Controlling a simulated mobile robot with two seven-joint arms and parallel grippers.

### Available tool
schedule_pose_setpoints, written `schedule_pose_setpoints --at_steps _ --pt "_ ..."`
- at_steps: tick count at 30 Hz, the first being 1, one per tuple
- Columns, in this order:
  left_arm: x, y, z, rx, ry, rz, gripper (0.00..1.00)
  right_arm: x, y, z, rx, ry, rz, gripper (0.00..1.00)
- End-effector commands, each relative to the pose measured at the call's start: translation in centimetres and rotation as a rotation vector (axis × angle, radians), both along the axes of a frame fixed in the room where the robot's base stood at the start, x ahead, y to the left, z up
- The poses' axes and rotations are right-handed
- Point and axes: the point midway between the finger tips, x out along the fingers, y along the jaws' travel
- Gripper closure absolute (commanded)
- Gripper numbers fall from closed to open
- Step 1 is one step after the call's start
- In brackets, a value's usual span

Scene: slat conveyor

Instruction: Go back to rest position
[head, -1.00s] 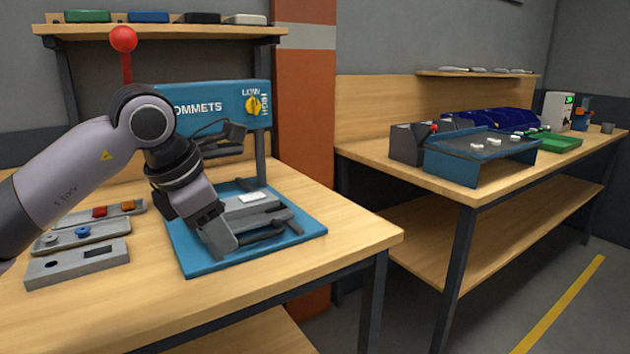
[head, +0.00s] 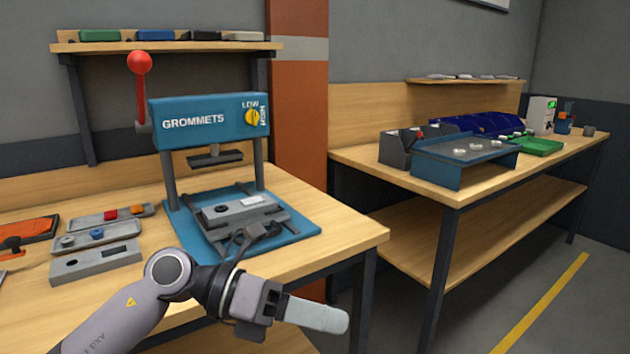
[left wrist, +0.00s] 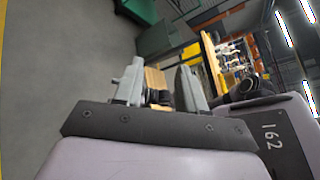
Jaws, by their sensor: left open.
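My left gripper (head: 318,314) is in front of the near bench's front edge, pointing right in the head view, clear of the press. In the left wrist view its two fingers (left wrist: 160,88) stand apart with nothing held between them. The blue grommet press (head: 208,121) stands on the bench, with a red-knobbed lever (head: 140,64) raised at its left. A grey fixture block (head: 240,211) with a small dark round part on it lies on the press's blue base. My forearm hides part of the bench's front edge. My right gripper is not in view.
Left of the press are small grey trays (head: 108,235) and an orange item (head: 28,230). A shelf (head: 165,46) with several coloured boxes hangs above. A second bench (head: 365,160) at right carries a blue tray stand (head: 440,172) and a green tray (head: 540,147). The floor at right is clear.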

Motion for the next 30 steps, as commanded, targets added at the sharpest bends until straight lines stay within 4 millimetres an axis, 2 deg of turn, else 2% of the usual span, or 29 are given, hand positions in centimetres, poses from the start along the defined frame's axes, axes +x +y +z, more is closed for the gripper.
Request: schedule_pose_setpoints --at_steps 3,6,11,14,19,23,26,30 --pt "-0.9 -0.7 1.2 -0.236 0.2 0.066 0.6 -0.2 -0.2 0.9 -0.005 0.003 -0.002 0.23" --pt "-0.7 -0.3 1.9 -0.417 0.373 0.145 0.6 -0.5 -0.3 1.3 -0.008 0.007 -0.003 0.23" --pt "0.6 2.0 1.6 -0.68 0.665 0.314 0.6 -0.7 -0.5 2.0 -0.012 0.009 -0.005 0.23" --pt "1.6 4.1 0.2 -0.824 0.854 0.443 0.6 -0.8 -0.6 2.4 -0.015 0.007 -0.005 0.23" --pt "2.4 8.6 -4.5 -1.033 1.183 0.695 0.6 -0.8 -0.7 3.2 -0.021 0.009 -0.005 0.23" --pt "1.4 12.2 -9.8 -1.16 1.439 0.916 0.6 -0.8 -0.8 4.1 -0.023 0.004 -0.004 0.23" --pt "-0.7 14.9 -14.4 -1.235 1.633 1.099 0.6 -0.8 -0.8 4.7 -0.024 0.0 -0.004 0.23" --pt "-5.4 18.1 -20.6 -1.305 1.891 1.359 0.6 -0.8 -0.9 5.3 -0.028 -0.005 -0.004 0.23"
